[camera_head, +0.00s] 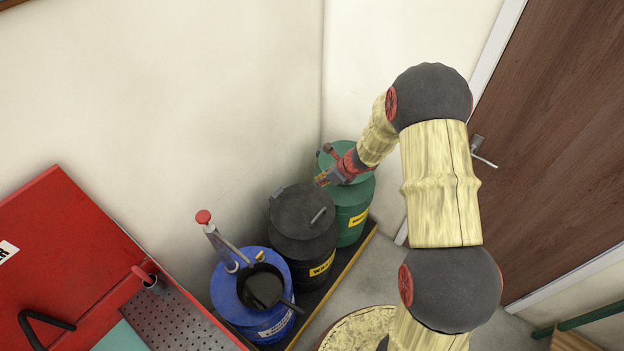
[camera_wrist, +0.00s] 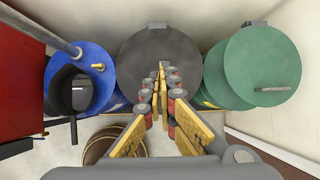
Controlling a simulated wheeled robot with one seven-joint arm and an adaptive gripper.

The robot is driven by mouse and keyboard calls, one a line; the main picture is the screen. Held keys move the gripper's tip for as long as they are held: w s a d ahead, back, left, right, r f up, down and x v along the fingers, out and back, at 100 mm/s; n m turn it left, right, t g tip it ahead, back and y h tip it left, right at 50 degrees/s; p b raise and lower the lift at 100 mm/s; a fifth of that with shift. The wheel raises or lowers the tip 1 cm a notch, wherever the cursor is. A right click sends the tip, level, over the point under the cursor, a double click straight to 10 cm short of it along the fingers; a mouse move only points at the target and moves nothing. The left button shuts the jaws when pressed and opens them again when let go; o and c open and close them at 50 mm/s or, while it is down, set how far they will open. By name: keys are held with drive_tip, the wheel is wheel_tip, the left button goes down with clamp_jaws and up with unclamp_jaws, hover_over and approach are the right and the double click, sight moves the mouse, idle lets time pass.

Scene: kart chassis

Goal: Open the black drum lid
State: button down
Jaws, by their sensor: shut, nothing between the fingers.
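The black drum (camera_head: 305,250) stands between a blue drum and a green drum, with its round lid (camera_head: 297,205) lying flat on top. A short grey bar handle (camera_head: 318,217) sits near the lid's front right edge. In the wrist view the dark lid (camera_wrist: 138,55) lies ahead of my gripper (camera_wrist: 162,72), which covers part of its middle and near edge. The fingers are shut together with nothing between them. In the head view my gripper (camera_head: 326,178) is by the lid's far right side, near the green drum. I cannot tell whether it touches the lid.
The blue drum (camera_head: 232,292) has an opening and a red-knobbed lever (camera_head: 210,228) on top. The green drum (camera_head: 352,215) has a closed lid with a handle (camera_wrist: 272,89). Walls stand close behind the drums. A red cabinet (camera_head: 70,240) is at left, a barrel (camera_wrist: 112,146) in front.

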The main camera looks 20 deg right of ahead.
drive_tip(key=shift+s+d+r, duration=0.15)
drive_tip(key=shift+s+d, duration=0.1)
drive_tip(key=shift+s, duration=0.15)
drive_tip(key=s+a+r+n+h+b, duration=0.1)
drive_tip(key=s+r+n+b, duration=0.4)
drive_tip(key=s+n, duration=0.4)
drive_tip(key=s+a+r+n+h+b, duration=0.1)
drive_tip(key=s+r+n+b, duration=0.4)
drive_tip(key=s+n, duration=0.5)
drive_tip(key=s+a+r+n+h+b, duration=0.1)
drive_tip(key=s+r+n+b, duration=0.5)
drive_tip(key=s, duration=0.8)
drive_tip(key=a+n+b, duration=0.1)
drive_tip(key=n+b, duration=0.2)
drive_tip(key=shift+a+n+h, duration=0.4)
